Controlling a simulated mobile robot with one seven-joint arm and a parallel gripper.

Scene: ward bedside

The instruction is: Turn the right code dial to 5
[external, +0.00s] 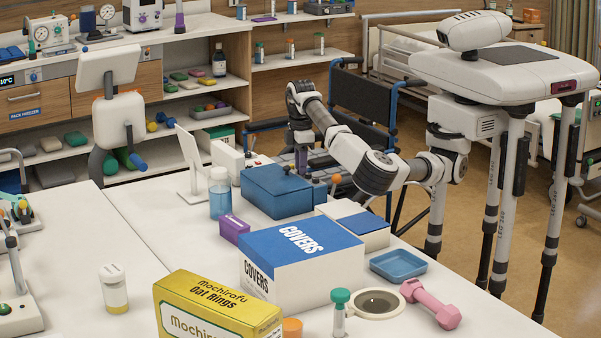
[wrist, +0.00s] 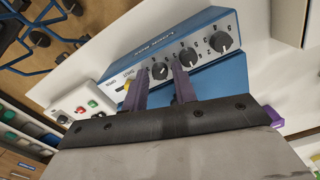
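The blue lock box (external: 277,192) stands on the white table in the external view, its dial face turned away from that camera. In the wrist view its pale face (wrist: 130,70) shows three dark round dials in a row: a left dial (wrist: 159,72), a middle dial (wrist: 189,58) and a right dial (wrist: 221,41). Small numbers ring them, too small to read surely. My gripper (wrist: 157,76) has its two purple fingers apart, with the left dial showing between their tips. Contact cannot be told. In the external view my gripper (external: 302,160) is at the box's far side.
A white control box with coloured buttons (wrist: 88,103) stands beside the lock box. A wheelchair (external: 365,100) is beyond the table.

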